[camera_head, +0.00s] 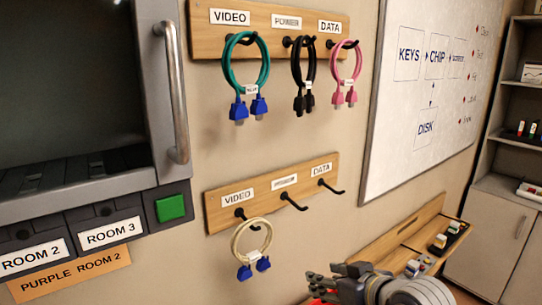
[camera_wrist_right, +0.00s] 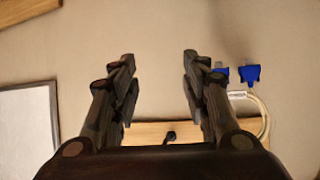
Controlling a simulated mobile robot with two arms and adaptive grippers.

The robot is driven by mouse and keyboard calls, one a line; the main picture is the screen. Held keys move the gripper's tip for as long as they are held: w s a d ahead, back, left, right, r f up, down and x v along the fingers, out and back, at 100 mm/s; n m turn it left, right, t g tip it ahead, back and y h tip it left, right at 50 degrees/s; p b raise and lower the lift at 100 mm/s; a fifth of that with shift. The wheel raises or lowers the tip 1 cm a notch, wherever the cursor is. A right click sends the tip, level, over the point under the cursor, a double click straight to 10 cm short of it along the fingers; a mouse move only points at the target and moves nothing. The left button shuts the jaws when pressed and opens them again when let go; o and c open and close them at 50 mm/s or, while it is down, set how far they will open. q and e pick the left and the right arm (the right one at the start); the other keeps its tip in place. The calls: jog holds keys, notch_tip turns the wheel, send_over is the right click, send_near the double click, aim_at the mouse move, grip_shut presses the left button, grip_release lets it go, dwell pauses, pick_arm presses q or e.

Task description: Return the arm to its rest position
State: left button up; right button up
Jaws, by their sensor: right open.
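My right gripper (camera_head: 322,283) comes in at the bottom right of the head view, below the lower hook board (camera_head: 290,190). In the right wrist view the gripper (camera_wrist_right: 158,62) is open, with nothing between its fingers. The wall is behind the gap, and a hook (camera_wrist_right: 170,136) shows lower between the fingers. A cream cable loop (camera_head: 252,240) with blue connectors hangs on the lower board's VIDEO hook. In the wrist view the cable's blue connectors (camera_wrist_right: 250,74) show just right of the right finger, apparently beyond it. My left gripper is not in view.
The upper board (camera_head: 205,42) holds a teal cable (camera_head: 227,70), a black cable (camera_head: 311,68) and a pink cable (camera_head: 357,65). A wooden ledge (camera_head: 400,230) with small items is near my right arm. A whiteboard (camera_head: 415,120), shelves (camera_head: 510,185) and a handled cabinet (camera_head: 175,90) flank the boards.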

jog(key=s+d+f+m+g+h, duration=0.2)
jog(key=s+d+f+g+h, duration=0.15)
jog(key=s+f, duration=1.2)
jog(key=s+d+f+g+h, duration=0.1)
jog(key=s+d+f+g, duration=0.15)
jog(key=s+f, duration=0.35)
jog(key=s+d+f+g, duration=0.1)
jog(key=s+d+f, duration=0.25)
jog(key=s, duration=0.45)
notch_tip(320, 180, down, 32)
jog(key=a+g+b, duration=0.1)
jog(key=b, duration=0.6)
jog(key=s+d+f+b, duration=0.1)
jog(key=s+f+b, duration=0.2)
jog(key=s+f, duration=0.6)
jog(key=s+d+f+g+b, duration=0.1)
jog(key=s+f+b, duration=0.3)
jog(key=s+f, duration=0.4)
notch_tip(320, 180, down, 7)
jog(key=shift+s+d+f, duration=0.15)
jog(key=shift+s+d, duration=0.25)
jog(key=shift+d, duration=0.05)
